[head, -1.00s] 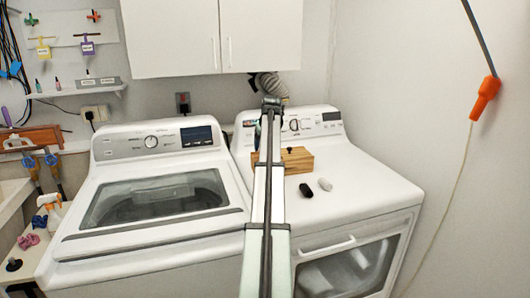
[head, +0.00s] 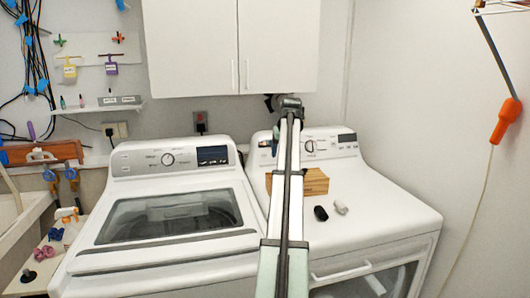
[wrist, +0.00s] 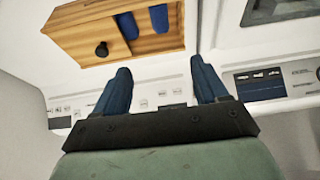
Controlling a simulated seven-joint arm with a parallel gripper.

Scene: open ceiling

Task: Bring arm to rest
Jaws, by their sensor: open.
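My arm reaches up the middle of the head view over the dryer (head: 385,205). Its end is by the dryer's control panel, and the fingers are hidden there. In the wrist view my gripper (wrist: 160,66) is open, with two dark blue fingers wide apart and nothing between them. A wooden box (head: 316,182) sits on the dryer, partly behind my arm. The box also shows in the wrist view (wrist: 78,31), beyond the fingertips and apart from them. It has a black knob (wrist: 101,49) and two blue shapes in its opening.
A black object (head: 321,213) and a whitish object (head: 341,207) lie on the dryer. A washer (head: 160,264) stands left. A white cabinet (head: 195,50) hangs above. An orange handle (head: 506,120) with a cord hangs at the right wall.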

